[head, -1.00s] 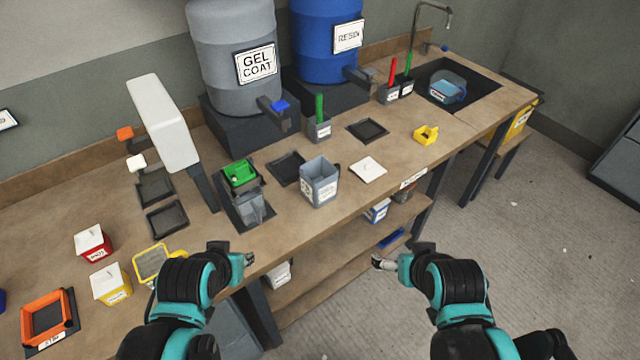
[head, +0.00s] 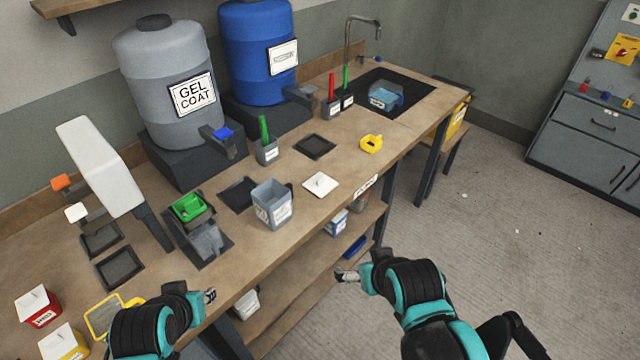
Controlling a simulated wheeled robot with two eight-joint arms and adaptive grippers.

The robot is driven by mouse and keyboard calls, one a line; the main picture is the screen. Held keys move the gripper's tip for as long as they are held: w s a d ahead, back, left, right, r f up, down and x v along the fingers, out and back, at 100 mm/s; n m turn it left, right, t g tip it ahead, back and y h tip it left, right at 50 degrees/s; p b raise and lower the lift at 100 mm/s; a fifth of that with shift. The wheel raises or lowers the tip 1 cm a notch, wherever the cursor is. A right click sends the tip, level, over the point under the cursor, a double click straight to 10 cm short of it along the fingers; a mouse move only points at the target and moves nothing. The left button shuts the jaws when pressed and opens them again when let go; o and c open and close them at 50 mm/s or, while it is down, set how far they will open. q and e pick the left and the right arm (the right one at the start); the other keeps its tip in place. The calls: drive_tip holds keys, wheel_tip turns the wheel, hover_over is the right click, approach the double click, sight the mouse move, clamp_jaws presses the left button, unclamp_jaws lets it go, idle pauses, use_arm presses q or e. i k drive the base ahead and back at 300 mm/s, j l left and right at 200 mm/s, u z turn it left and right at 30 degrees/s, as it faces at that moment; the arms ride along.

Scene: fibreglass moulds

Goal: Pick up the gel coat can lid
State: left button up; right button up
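A white square lid (head: 320,185) with a small knob lies flat on the bench near its front edge. I take it for the gel coat can lid. To its left stands a grey open can (head: 272,205) with a white label, too small to read. My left gripper (head: 209,296) is in front of the bench edge, to the lower left of the can. My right gripper (head: 347,276) is in front of the bench, below the lid in the picture and apart from it. Both look empty; their finger gaps are too small to judge.
The gel coat drum (head: 168,85) and blue drum (head: 257,55) stand behind. A green-handled holder (head: 266,145), yellow piece (head: 371,144) and dark square tray (head: 315,146) are near the lid. A lower shelf (head: 300,270) runs under the bench. Floor at right is mostly clear.

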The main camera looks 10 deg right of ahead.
sight(320, 184)
drive_tip(key=i+l+u, duration=0.25)
drive_tip(key=l+u, duration=0.2)
drive_tip(key=l, duration=0.2)
drive_tip(key=i+l+u, duration=0.25)
drive_tip(key=l, duration=0.15)
drive_tip(key=l+u, duration=0.2)
drive_tip(key=l, duration=0.15)
drive_tip(key=i+l+u, duration=0.1)
drive_tip(key=l+u, duration=0.15)
drive_tip(key=l, duration=0.2)
